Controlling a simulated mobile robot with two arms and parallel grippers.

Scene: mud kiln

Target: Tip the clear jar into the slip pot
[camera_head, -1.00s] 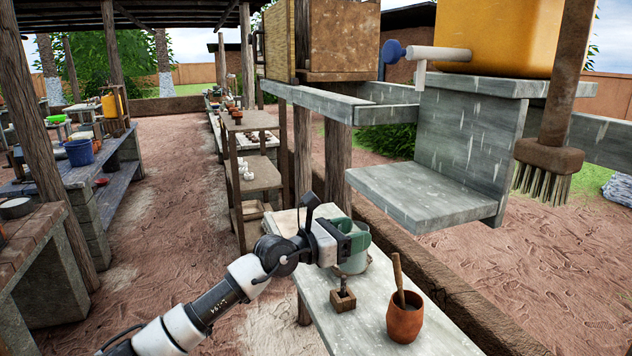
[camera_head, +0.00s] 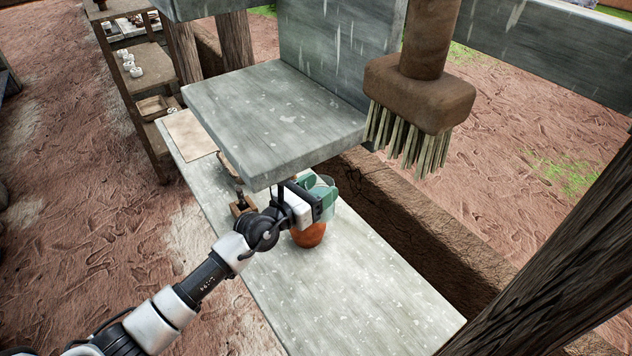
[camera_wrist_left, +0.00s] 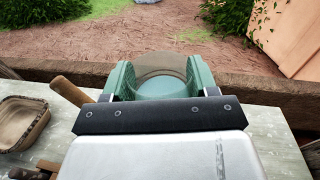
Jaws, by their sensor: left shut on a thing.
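My left gripper (camera_head: 322,188), with green fingers, is shut on the clear jar (camera_head: 331,207). In the left wrist view the jar (camera_wrist_left: 162,88) sits between the two fingers (camera_wrist_left: 162,80). The jar is up off the bench, by the upper part of the terracotta slip pot (camera_head: 309,236). The gripper and jar hide the pot's mouth in the head view. A wooden handle (camera_wrist_left: 70,90) shows left of the gripper in the left wrist view. I cannot tell how far the jar is tilted.
The pot stands on a pale bench (camera_head: 350,290), clear toward its near end. A grey stone shelf (camera_head: 270,115) overhangs the bench close to my gripper. A small wooden block (camera_head: 243,206) stands left of the pot.

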